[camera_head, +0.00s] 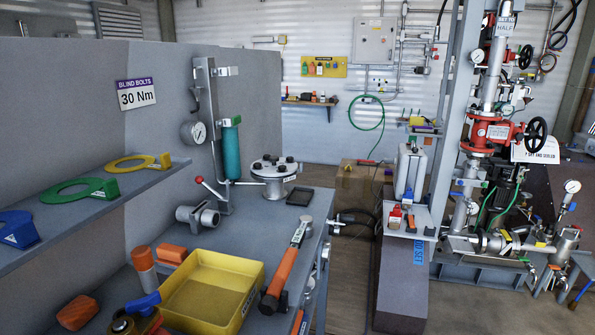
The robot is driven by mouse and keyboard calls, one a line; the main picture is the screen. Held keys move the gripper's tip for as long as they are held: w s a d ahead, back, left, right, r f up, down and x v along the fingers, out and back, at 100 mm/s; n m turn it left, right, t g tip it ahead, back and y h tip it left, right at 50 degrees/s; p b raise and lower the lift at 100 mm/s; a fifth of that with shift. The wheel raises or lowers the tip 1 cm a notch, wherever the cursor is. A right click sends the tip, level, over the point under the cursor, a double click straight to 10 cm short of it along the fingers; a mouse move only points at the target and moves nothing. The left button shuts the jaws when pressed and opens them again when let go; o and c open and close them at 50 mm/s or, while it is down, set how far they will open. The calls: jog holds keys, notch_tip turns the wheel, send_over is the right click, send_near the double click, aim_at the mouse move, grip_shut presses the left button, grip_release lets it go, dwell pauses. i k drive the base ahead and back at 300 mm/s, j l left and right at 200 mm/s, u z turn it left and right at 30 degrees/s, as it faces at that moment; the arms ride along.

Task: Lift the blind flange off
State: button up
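The blind flange (274,167) is a pale grey round disc on top of a short flanged body (275,186) at the far end of the grey workbench. Several dark bolt heads or studs show around its top face. It lies level and appears seated on the body. Whether the bolts are loose or tight is too small to tell. My gripper is not in view.
A small dark tray (300,196) lies just right of the flange body. A red-knobbed lever (210,188) and post (211,130) stand to its left. Bench space before the flange is clear.

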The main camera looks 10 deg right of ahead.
aim_at(269, 169)
jog(key=i+j+u, duration=0.25)
jog(key=i+l+u, duration=0.15)
jog(key=l+u, duration=0.3)
jog(key=i+l+u, duration=0.1)
jog(key=l+u, duration=0.15)
jog(key=u, duration=0.25)
